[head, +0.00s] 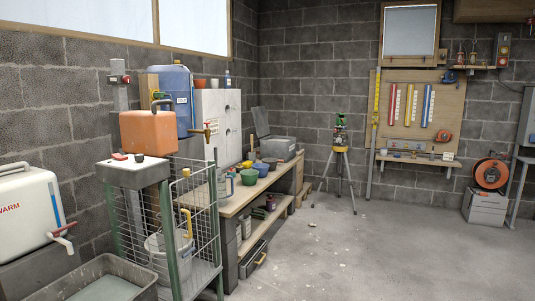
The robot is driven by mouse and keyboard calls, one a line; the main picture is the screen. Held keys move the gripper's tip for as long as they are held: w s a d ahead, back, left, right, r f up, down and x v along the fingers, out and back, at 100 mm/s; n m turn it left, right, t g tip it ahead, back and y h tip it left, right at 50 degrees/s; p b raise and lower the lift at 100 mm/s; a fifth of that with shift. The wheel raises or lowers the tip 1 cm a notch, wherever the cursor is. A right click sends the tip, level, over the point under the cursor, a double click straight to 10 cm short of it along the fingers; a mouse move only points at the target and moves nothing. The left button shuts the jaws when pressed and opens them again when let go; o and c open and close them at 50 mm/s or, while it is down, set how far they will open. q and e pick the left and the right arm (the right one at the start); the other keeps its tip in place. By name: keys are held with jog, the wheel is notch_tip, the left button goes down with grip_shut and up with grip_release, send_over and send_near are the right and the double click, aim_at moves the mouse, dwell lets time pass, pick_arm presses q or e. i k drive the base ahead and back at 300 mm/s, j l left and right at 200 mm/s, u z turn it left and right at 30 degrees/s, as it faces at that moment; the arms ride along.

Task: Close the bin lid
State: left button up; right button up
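A grey box-like bin (278,147) stands at the far end of the wooden workbench, near the back corner of the room. A dark grey panel (261,122) stands upright and slightly tilted at its left side and looks like its raised lid. The bin is small in the view, so I cannot make out its inside or hinge. Neither of my grippers is in view.
The workbench (240,197) holds several bowls and pots. A wire rack (190,215) with an orange container (148,132) stands at the near left, beside a grey trough (95,275). A tripod (341,165) stands beyond the bench. The concrete floor (400,245) is mostly clear.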

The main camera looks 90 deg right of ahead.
aim_at(259, 116)
jog(key=z, duration=2.9)
